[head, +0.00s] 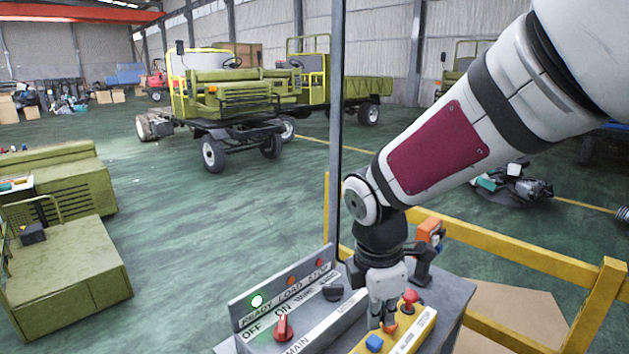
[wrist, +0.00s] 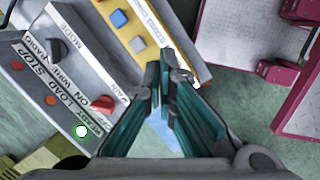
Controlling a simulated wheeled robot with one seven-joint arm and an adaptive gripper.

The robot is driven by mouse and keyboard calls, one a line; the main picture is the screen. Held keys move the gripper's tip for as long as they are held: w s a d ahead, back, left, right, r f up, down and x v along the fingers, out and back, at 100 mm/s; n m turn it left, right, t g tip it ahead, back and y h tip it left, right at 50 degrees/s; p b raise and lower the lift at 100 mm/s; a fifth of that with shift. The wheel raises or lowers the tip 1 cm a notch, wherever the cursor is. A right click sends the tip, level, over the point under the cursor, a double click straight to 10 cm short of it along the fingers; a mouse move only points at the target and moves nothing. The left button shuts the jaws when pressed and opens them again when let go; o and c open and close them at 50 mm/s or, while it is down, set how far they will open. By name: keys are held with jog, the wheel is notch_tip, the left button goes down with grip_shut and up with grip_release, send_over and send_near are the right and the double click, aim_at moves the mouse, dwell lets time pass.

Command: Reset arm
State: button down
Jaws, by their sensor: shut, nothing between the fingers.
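My arm reaches down from the upper right in the head view. My gripper (head: 381,318) points down over a yellow button box (head: 418,336) on the console. In the wrist view my gripper (wrist: 167,72) is shut and empty, its fingers close to the box's edge. I cannot tell whether the fingertips touch the box. The box carries a blue button (head: 374,343), an orange button (head: 391,327) partly behind the fingers, and a red mushroom button (head: 410,298). The grey control panel (head: 238,313) beside it has a red knob (head: 283,328), a dark knob (head: 333,292) and a lit green lamp (head: 257,300).
A yellow railing (head: 510,259) runs behind and right of the console. A thin dark post (head: 337,110) stands close behind it. A green truck (head: 230,95) is farther off, and an olive machine body (head: 70,270) is at left. Open floor lies between.

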jog(key=s+d+r+m+t+b, duration=0.1)
jog(key=s+d+r+m, duration=0.3)
jog(key=m, duration=0.6)
jog(key=s+d+r+m+t+y, duration=0.1)
jog(key=s+d+r+m+t, duration=0.2)
jog(key=s+r+m, duration=0.3)
jog(key=s+d+m, duration=0.1)
jog(key=s+m, duration=0.2)
jog(key=shift+s+r+m+b, duration=0.2)
jog(key=shift+s+m+b, duration=0.05)
jog(key=shift+m+b, duration=0.15)
